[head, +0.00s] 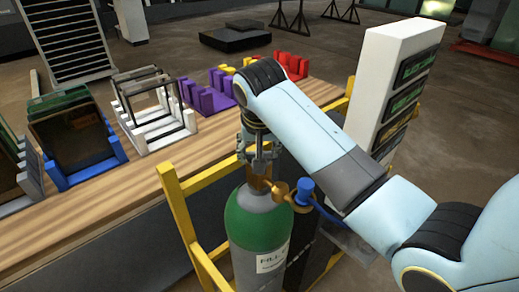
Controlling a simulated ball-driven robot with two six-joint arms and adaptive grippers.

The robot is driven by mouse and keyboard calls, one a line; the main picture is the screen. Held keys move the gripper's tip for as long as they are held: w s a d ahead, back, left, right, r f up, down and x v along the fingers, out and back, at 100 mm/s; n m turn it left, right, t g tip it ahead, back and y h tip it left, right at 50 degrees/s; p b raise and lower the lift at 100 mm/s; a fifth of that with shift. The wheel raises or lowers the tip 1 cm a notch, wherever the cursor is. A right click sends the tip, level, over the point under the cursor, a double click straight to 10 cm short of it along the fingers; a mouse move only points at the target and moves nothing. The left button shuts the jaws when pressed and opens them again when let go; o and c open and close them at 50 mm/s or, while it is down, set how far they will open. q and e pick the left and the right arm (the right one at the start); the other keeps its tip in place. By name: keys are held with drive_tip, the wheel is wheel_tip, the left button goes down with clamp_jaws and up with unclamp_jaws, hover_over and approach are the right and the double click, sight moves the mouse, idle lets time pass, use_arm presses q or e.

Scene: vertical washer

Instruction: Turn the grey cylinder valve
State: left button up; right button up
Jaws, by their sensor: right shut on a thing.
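A grey gas cylinder (245,262) with a green shoulder (257,222) and a white label stands upright in the lower middle of the head view. A brass fitting (278,190) with a blue part (304,190) sits at its top. My right gripper (259,172) points down over the cylinder's top and is shut on the valve there. The fingers and my arm partly hide the valve, so its turn angle cannot be told. My left gripper is out of view.
A yellow frame (182,208) surrounds the cylinder. A wooden table (115,212) behind it on the left carries blue, white, purple and red racks. A white panel with dark displays (388,75) stands behind my right arm. Open floor lies beyond.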

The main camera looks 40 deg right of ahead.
drive_tip(key=shift+m, duration=0.6)
drive_tip(key=o, duration=1.2)
drive_tip(key=shift+w, duration=0.1)
drive_tip(key=shift+a+r, duration=0.1)
drive_tip(key=v, duration=1.1)
drive_tip(key=shift+a+r, duration=0.25)
drive_tip(key=shift+r, duration=0.05)
